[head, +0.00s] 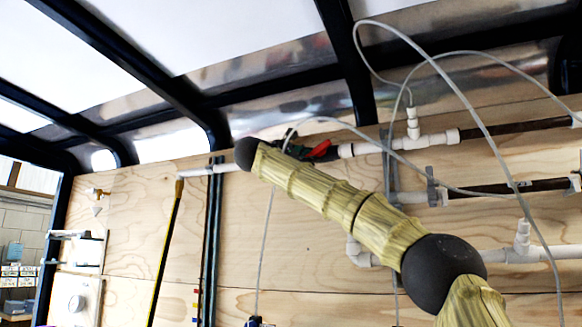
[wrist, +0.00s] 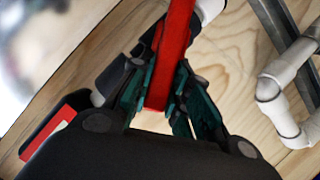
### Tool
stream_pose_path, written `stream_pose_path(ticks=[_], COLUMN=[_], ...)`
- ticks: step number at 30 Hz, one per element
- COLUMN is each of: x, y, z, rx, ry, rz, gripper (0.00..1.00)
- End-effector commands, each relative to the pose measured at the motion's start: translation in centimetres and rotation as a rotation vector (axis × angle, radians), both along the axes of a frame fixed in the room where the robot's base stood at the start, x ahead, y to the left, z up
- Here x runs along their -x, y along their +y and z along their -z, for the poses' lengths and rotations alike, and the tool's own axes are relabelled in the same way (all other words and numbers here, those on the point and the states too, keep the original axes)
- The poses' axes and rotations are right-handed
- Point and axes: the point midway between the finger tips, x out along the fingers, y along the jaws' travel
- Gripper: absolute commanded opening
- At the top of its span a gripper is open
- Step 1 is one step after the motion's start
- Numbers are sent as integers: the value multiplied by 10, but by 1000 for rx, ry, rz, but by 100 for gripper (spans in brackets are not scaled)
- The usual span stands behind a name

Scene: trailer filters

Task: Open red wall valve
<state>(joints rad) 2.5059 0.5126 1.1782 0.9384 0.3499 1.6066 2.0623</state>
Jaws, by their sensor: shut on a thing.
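The red valve handle (wrist: 173,55) runs down between the fingers of my gripper (wrist: 160,100) in the wrist view. The dark green finger pads press on it from both sides, so the gripper is shut on the handle. In the head view a small part of the red handle (head: 321,150) shows on the white pipe line along the plywood wall. The dark valve body is mostly hidden behind my arm and gripper. My arm reaches across the middle of the head view up to the valve.
White pipes (head: 430,137) with tees run along the plywood wall (head: 130,230) to the right. Thin grey hoses (head: 470,110) loop in front of them. Grey metal struts (head: 390,170) stand upright behind my arm. A yellow-and-black pole (head: 165,250) leans on the left.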

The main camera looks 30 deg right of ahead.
Motion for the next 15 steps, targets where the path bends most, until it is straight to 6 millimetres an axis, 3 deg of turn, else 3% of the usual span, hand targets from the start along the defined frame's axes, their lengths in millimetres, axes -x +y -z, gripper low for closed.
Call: stream_pose_path(ticks=[6,15], x=[7,8], y=[-12,-12], z=[-1,-2], rx=[-15,-15], ry=[-20,-22], rz=[15,15], gripper=[0,0])
